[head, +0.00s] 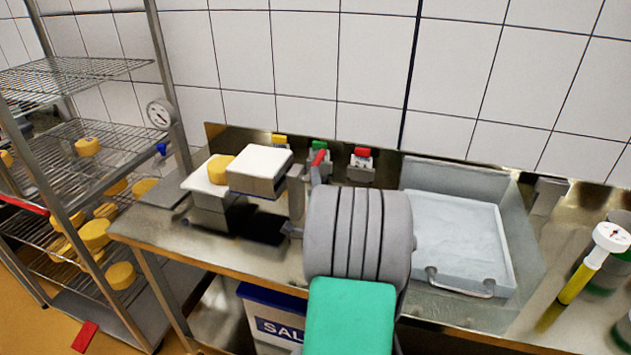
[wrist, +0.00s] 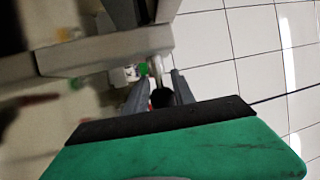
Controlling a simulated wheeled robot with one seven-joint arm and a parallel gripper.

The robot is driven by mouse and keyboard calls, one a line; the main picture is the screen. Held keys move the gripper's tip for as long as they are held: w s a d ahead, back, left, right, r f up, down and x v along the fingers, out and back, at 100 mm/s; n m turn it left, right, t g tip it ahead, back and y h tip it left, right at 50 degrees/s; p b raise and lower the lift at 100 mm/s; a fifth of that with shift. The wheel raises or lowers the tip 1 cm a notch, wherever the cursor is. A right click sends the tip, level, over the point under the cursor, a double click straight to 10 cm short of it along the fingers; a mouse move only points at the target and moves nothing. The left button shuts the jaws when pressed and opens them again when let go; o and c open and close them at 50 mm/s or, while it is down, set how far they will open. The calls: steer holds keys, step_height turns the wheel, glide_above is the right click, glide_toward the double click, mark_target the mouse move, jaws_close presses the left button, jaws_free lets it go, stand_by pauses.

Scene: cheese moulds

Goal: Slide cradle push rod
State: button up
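A press-like fixture stands on the steel bench, with a white block (head: 260,160) on a grey body, a grey upright post (head: 297,190) and a red lever (head: 319,158). In the wrist view a pale rod (wrist: 155,68) ends in a round black knob (wrist: 161,97), possibly the push rod. My gripper (wrist: 159,76) has its two grey fingers apart, one either side of the knob. I see no clear contact with it. In the head view my ribbed grey and green arm hides my gripper and part of the fixture.
A yellow cheese (head: 219,169) sits on a white slab left of the block. A brine tray (head: 462,240) with a handle is at the right, and a yellow-stemmed gauge (head: 590,262) beyond it. A wire rack (head: 90,160) with cheeses stands left. The tiled wall is close behind.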

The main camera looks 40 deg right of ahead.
jaws_close()
stand_by(1.0)
